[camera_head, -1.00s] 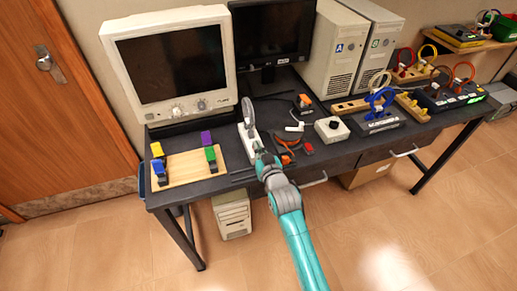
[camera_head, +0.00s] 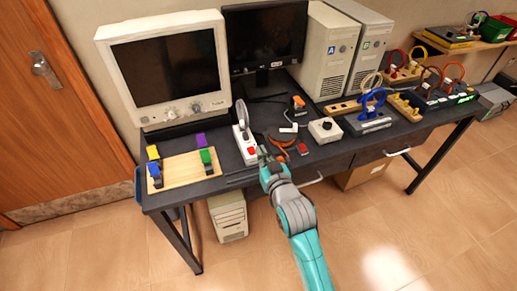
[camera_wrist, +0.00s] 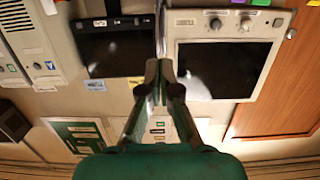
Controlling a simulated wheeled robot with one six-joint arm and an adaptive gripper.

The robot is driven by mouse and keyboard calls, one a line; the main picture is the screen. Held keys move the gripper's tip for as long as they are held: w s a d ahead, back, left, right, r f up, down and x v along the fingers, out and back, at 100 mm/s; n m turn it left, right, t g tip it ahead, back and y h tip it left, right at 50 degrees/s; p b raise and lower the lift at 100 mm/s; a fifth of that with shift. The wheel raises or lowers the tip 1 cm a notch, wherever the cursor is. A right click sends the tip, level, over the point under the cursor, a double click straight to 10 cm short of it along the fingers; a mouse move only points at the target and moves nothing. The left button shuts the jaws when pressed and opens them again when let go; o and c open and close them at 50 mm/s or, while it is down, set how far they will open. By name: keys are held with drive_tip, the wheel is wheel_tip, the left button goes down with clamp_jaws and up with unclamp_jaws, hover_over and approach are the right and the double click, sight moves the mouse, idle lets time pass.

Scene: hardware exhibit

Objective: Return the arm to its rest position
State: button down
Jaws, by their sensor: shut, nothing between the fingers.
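My gripper (camera_head: 264,154) is at the front edge of the dark workbench (camera_head: 235,166) in the head view, just in front of a white upright device with a red switch (camera_head: 247,146). In the wrist view my gripper (camera_wrist: 164,68) shows its two fingers shut together with nothing between them. My teal and grey arm reaches up from the bottom of the head view. The wrist view looks toward the wall and appears upside down, with the white CRT monitor (camera_wrist: 222,62) and the black monitor (camera_wrist: 112,45) beyond the fingers.
A wooden board (camera_head: 182,171) with coloured clips lies on the bench's left. Orange-handled pliers (camera_head: 281,145), a white box with a black knob (camera_head: 325,130) and a blue ring stand (camera_head: 368,116) lie to the right. Computer towers (camera_head: 323,52) stand behind. Floor in front is open.

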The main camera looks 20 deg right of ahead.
drive_tip(key=shift+s+r, duration=0.1)
drive_tip(key=shift+s, duration=0.1)
idle(0.4)
drive_tip(key=s+f+g, duration=0.1)
drive_tip(key=s+f, duration=0.4)
drive_tip(key=s, duration=0.7)
drive_tip(key=s+f, duration=0.5)
drive_tip(key=s, duration=0.7)
drive_tip(key=v, duration=2.1)
drive_tip(key=shift+s+g, duration=0.4)
